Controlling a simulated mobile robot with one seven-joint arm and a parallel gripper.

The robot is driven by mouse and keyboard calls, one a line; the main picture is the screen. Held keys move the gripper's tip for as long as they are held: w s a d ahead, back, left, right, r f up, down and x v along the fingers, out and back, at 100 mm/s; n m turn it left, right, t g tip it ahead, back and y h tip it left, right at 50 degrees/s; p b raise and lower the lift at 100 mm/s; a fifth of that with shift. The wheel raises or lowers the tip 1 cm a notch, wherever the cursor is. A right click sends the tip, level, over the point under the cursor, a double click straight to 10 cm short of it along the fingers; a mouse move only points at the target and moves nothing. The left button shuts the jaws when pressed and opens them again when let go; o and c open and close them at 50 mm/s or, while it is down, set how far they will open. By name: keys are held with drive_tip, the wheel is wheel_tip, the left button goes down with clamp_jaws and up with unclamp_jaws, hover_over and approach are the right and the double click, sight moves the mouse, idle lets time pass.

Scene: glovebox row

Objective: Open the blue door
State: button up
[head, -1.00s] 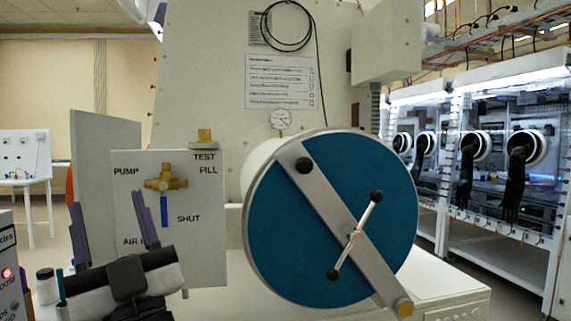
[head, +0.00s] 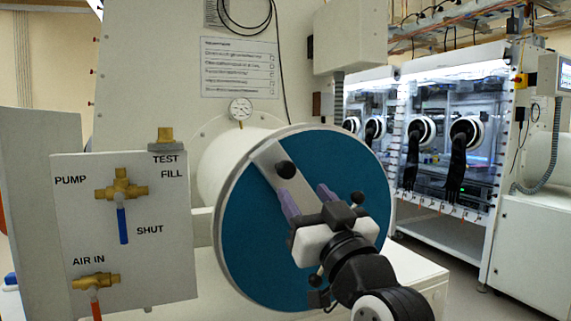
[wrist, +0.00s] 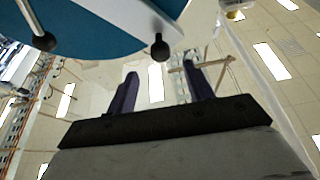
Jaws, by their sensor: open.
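The round blue door (head: 245,235) closes the end of the white cylinder in the head view. A grey bar (head: 267,158) crosses its face, with a black knob (head: 285,170) at its upper end. A thin handle with black end knobs sits at its centre; the upper-right knob (head: 358,198) shows, while my gripper hides most of the rod. My gripper (head: 304,190) is open and empty in front of the door, its purple fingers pointing at it. In the wrist view the blue door (wrist: 85,35) is at upper left, and a black knob (wrist: 160,47) appears beyond and between the fingertips (wrist: 163,80).
A white valve panel (head: 150,255) stands left of the door, with a blue-lever brass valve (head: 122,190) and a red-lever valve (head: 95,283). A pressure gauge (head: 240,108) is above the cylinder. Gloveboxes (head: 430,150) stand at the back right.

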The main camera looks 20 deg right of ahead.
sight(290, 174)
drive_tip(key=p+x, duration=0.2)
drive_tip(key=x, duration=0.7)
clamp_jaws()
